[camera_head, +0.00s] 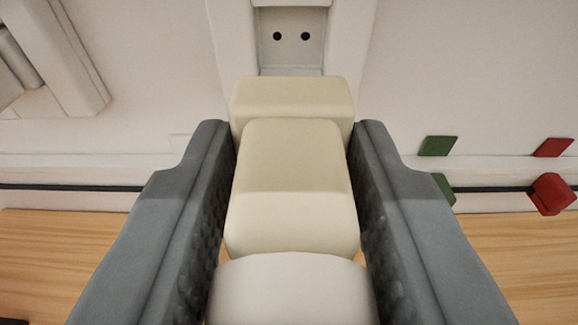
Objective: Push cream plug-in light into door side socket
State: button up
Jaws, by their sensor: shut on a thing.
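The cream plug-in light (288,190) is a rounded block in the middle of the head camera view. My gripper (293,150) is shut on it, with a grey finger along its left and right sides. The light points away from me, toward the socket (291,38) at the top centre.
A pale frame surrounds the socket on the wall (150,90). Green squares (437,146) and red pieces (552,193) are on the right, near a dark strip (70,188). A wood surface (60,255) lies below. A raised pale panel (55,50) is at upper left.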

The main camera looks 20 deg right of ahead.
aim_at(291, 93)
jog(key=shift+r+x, duration=0.2)
jog(key=shift+x, duration=1.05)
jog(key=shift+r+x, duration=0.15)
jog(key=shift+x, duration=1.05)
jog(key=shift+x, duration=1.05)
jog(key=o, duration=1.1)
jog(key=shift+r, duration=0.2)
jog(key=shift+c, duration=0.2)
jog(key=v, duration=1.7)
jog(key=shift+s+a, duration=0.15)
